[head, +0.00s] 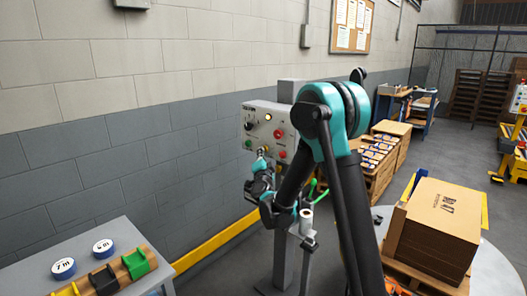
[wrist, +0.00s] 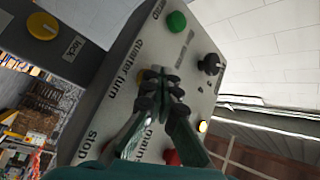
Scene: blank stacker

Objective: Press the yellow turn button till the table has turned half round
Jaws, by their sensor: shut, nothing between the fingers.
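The grey control panel (head: 258,108) stands on a post by the wall. My gripper (head: 262,157) is at its lower front, fingers shut and empty. In the wrist view the shut fingertips (wrist: 158,76) lie over the panel face, beside the words "quarter turn". The round grey turntable (head: 497,272) at the right bears a pallet with a large brown carton stack (head: 440,222).
The panel also has a green button (wrist: 176,22), a black knob (wrist: 211,64), a lit lamp (wrist: 202,127) and a red button (wrist: 172,157). A separate yellow button (wrist: 42,25) is labelled "lock". A side table (head: 100,235) stands at the lower left.

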